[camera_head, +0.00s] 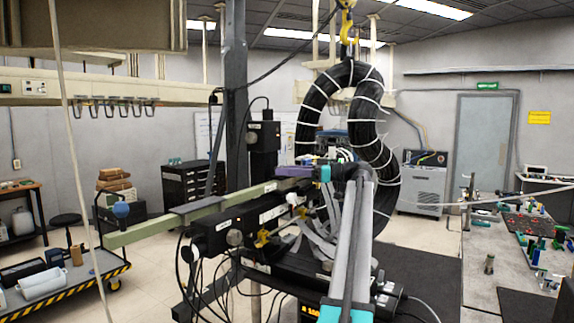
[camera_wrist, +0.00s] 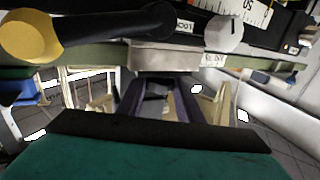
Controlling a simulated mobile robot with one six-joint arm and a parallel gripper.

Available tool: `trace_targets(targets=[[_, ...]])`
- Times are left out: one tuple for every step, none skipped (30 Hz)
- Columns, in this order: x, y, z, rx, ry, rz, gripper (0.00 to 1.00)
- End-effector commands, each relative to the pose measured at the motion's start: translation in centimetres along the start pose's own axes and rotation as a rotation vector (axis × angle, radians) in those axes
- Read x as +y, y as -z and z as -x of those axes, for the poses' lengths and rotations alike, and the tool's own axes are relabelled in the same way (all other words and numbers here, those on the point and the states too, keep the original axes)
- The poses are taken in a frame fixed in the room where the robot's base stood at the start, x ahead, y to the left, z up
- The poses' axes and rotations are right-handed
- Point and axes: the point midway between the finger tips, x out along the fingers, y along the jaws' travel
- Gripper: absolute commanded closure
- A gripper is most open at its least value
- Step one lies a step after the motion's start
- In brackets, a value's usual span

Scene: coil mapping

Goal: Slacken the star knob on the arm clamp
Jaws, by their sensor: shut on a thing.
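My gripper (camera_wrist: 158,100) reaches forward with its dark purple fingers against a grey-beige clamp block (camera_wrist: 165,57) on the green arm (camera_wrist: 95,54). It is shut on a small dark piece (camera_wrist: 155,91) between the fingers, which I take to be the star knob; its lobes are mostly hidden. In the head view my gripper (camera_head: 296,171) is at the right end of the green arm (camera_head: 165,222), and the knob cannot be made out there.
A black unit with a scale (camera_wrist: 240,12), a white knob (camera_wrist: 222,33) and a yellow-ended black cylinder (camera_wrist: 30,36) lie close to the clamp. A large banded black coil (camera_head: 375,150) hangs from a yellow hook (camera_head: 346,20) behind. Cables hang below.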

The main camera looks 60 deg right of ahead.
Motion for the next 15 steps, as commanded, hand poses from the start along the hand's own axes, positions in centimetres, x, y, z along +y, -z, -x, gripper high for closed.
trace_targets(targets=[[0.04, 0.33, -0.04, 0.001, 0.005, -0.001, 0.90], [0.05, 0.31, -0.04, 0.001, 0.007, -0.001, 0.90], [0.06, 0.27, -0.03, 0.001, 0.010, -0.001, 0.90], [0.07, 0.24, -0.03, 0.001, 0.012, -0.001, 0.90], [0.07, 0.20, -0.03, 0.001, 0.014, 0.000, 0.90], [0.07, 0.16, -0.03, 0.000, 0.016, 0.000, 0.90], [0.07, 0.13, -0.03, 0.000, 0.018, 0.000, 0.90], [0.07, 0.11, -0.03, 0.000, 0.019, 0.000, 0.90], [0.07, 0.08, -0.02, 0.000, 0.020, 0.000, 0.90], [0.06, 0.05, -0.02, 0.000, 0.020, 0.000, 0.90], [0.06, 0.04, -0.02, 0.000, 0.021, 0.000, 0.90], [0.06, 0.02, -0.02, 0.000, 0.021, 0.000, 0.90], [0.06, 0.00, -0.02, 0.000, 0.021, 0.000, 0.90], [0.06, 0.00, -0.02, 0.000, 0.021, 0.000, 0.90], [0.05, -0.01, -0.01, 0.000, 0.021, 0.000, 0.90]])
